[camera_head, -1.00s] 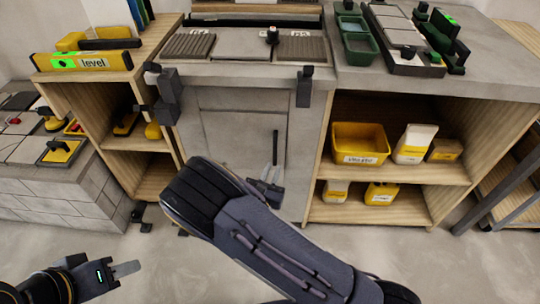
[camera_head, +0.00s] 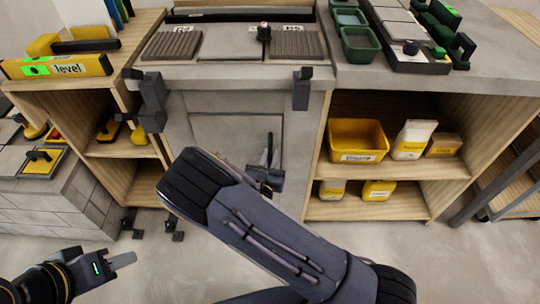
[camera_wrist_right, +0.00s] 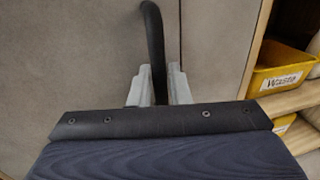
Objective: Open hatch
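The hatch (camera_head: 215,132) is a grey panel in the front of the grey cabinet under the counter, and it looks closed and flush. Its black upright handle (camera_head: 269,144) is near the panel's right side. It also shows in the right wrist view (camera_wrist_right: 153,35), its top bent towards the panel. My right gripper (camera_wrist_right: 160,82) is at the handle's lower part, one grey finger on each side, close against it. My forearm hides the lower hatch in the head view.
Shelves to the right hold a yellow bin (camera_head: 357,141) and several containers. A wooden shelf with a yellow level (camera_head: 58,68) stands left. Dark clamp-like brackets (camera_head: 152,102) and (camera_head: 302,88) sit at the counter's front edge.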

